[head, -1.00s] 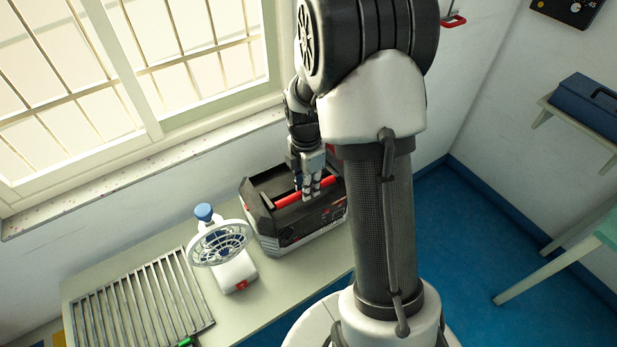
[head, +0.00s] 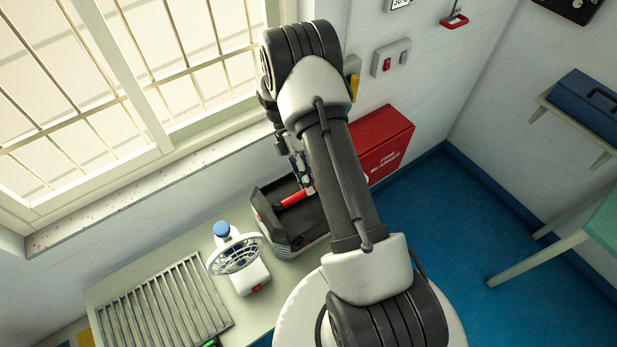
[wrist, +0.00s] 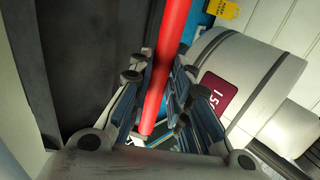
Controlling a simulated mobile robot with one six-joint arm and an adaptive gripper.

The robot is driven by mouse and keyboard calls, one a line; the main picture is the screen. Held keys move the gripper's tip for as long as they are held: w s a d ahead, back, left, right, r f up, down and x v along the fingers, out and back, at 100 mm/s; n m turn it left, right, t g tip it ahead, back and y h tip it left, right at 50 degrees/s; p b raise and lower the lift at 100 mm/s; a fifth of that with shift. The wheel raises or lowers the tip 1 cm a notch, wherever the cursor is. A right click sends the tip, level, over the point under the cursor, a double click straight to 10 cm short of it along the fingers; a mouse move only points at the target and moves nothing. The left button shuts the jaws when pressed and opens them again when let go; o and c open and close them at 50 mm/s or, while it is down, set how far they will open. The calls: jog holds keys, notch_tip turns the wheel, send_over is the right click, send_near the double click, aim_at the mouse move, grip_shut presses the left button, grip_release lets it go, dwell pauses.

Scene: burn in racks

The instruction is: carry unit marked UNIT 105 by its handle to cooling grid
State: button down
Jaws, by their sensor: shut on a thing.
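The unit is a dark grey box (head: 312,243) with a red handle (head: 298,198), at the right end of the bench and partly hidden behind my arm. No UNIT 105 marking is readable on it. My gripper (head: 303,182) is above the unit and shut on the red handle. The wrist view shows the handle (wrist: 168,60) passing between the fingers of my gripper (wrist: 155,105), with the dark box top (wrist: 90,60) beside it. I cannot tell whether the unit touches the bench. The cooling grid (head: 165,305), a slatted metal rack, lies at the bench's left and is empty.
A small white fan (head: 252,278) with a blue knob stands between the grid and the unit. A red fire blanket box (head: 380,143) is on the wall behind my arm. The barred window (head: 120,90) and its sill (head: 150,190) border the bench (head: 130,285).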

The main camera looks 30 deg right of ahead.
jog(key=shift+w, duration=0.1)
dwell(0.4)
jog(key=c, duration=1.5)
grip_release()
notch_tip(320, 180, up, 10)
